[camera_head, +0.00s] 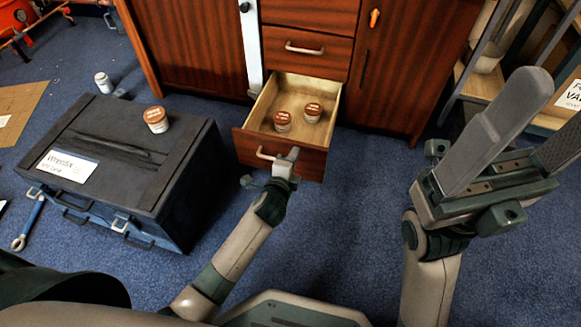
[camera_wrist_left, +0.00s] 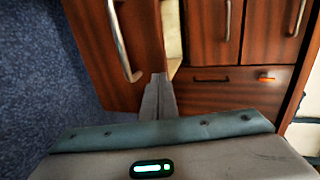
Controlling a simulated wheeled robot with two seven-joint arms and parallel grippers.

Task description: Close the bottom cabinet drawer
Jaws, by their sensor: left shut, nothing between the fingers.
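The bottom cabinet drawer (camera_head: 250,147) is pulled out of the wooden cabinet (camera_head: 404,60), and its pale inside shows. Two jars with brown lids (camera_head: 283,121) (camera_head: 313,112) stand in it. My left gripper (camera_head: 291,155) is shut and empty at the drawer's front, just right of its handle (camera_head: 264,154). In the left wrist view the shut fingers (camera_wrist_left: 158,92) are close to the edge of the drawer front (camera_wrist_left: 92,50); I cannot tell if they touch it. My right gripper (camera_head: 548,108) is raised at the right, with its fingers apart and empty.
A dark case (camera_head: 110,150) with a lidded jar (camera_head: 156,119) on it stands left of the drawer. A small white bottle (camera_head: 103,82) is behind the case. A shelf (camera_head: 480,82) stands at the right.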

